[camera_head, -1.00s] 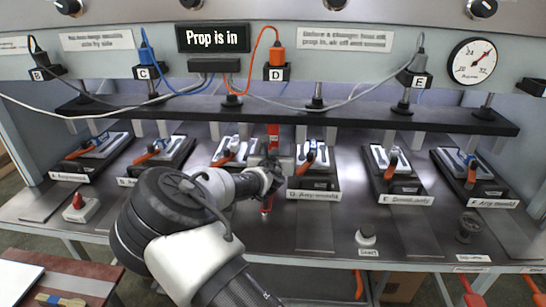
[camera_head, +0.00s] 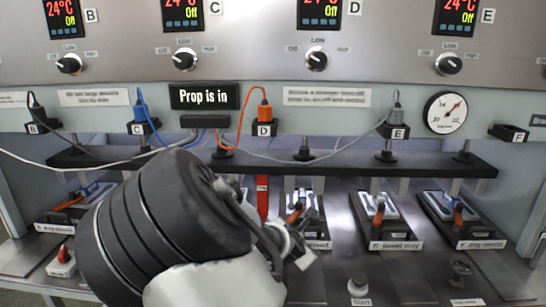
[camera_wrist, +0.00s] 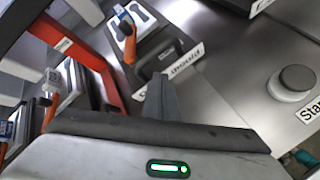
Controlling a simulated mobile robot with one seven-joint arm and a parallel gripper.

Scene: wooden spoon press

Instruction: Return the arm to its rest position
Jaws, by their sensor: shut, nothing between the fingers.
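My arm reaches up from the bottom of the head view, its dark and white links covering the left middle. My gripper (camera_head: 304,260) shows small and partly hidden behind the wrist, in front of the mould stations. In the wrist view my gripper (camera_wrist: 160,85) has its fingers together with nothing between them. It hangs above the steel bench, apart from the mould (camera_wrist: 150,55) beyond it. The red prop (camera_head: 262,197) stands upright under the black press bar, and it also shows at the left of the wrist view (camera_wrist: 95,75).
The black press bar (camera_head: 400,163) spans the bench above several moulds with orange-handled clamps. A sign (camera_head: 205,96) reads "Prop is in". A start button (camera_head: 358,286) sits at the front; it also shows in the wrist view (camera_wrist: 292,83). A red switch (camera_head: 62,262) is at left.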

